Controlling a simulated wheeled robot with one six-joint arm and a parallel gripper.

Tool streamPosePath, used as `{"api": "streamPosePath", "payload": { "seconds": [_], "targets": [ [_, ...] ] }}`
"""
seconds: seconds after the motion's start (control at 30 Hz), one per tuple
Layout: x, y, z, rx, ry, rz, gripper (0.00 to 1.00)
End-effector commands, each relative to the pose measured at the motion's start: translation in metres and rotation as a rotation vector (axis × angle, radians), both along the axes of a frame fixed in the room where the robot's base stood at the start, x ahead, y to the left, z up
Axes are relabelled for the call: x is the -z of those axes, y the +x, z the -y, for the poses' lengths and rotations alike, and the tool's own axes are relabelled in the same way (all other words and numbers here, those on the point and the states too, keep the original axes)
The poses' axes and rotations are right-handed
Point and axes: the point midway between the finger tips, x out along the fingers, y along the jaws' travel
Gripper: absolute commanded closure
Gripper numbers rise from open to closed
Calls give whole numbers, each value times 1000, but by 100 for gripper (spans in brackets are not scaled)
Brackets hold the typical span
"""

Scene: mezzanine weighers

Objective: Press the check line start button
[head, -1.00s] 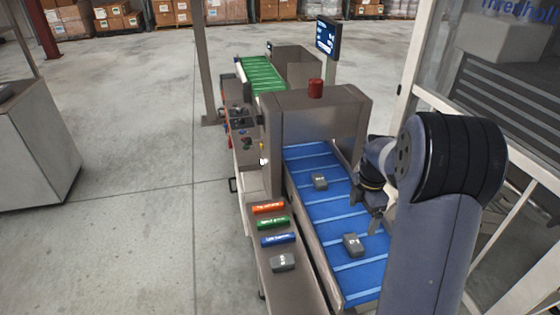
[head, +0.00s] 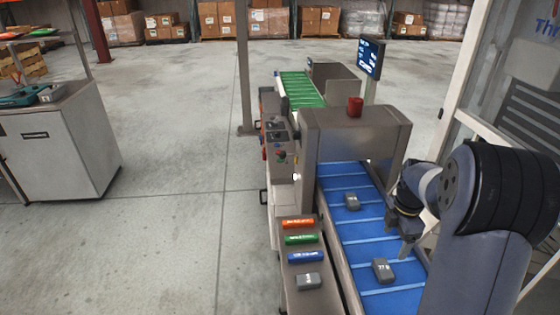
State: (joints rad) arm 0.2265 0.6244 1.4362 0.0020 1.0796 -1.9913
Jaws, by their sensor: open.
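The check line (head: 355,135) is a grey steel machine with a hood over a blue belt. Its control panels (head: 277,132) are on the left side of the hood, seen at a steep angle. Small buttons (head: 281,156), red and dark, show there, but their labels are too small to read, so I cannot tell which is the start button. My gripper (head: 405,238) is open and empty over the right part of the blue belt, in front of the hood and well to the right of the panels. My arm hides part of the belt's right edge.
Two grey blocks (head: 382,270) lie on the blue belt (head: 345,230). Orange, green and blue bars and another grey block lie on a side ledge (head: 296,278). A red beacon (head: 355,107) tops the hood. A post (head: 243,80) stands behind.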

Motion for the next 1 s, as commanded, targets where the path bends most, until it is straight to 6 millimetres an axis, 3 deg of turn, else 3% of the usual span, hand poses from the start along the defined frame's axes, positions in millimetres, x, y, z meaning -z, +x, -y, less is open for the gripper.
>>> {"api": "streamPosePath", "payload": {
  "seconds": [0.87,1.0],
  "targets": [
    [0,0,0,0,0,0,98],
    [0,0,0,0,0,0,100]
  ]
}}
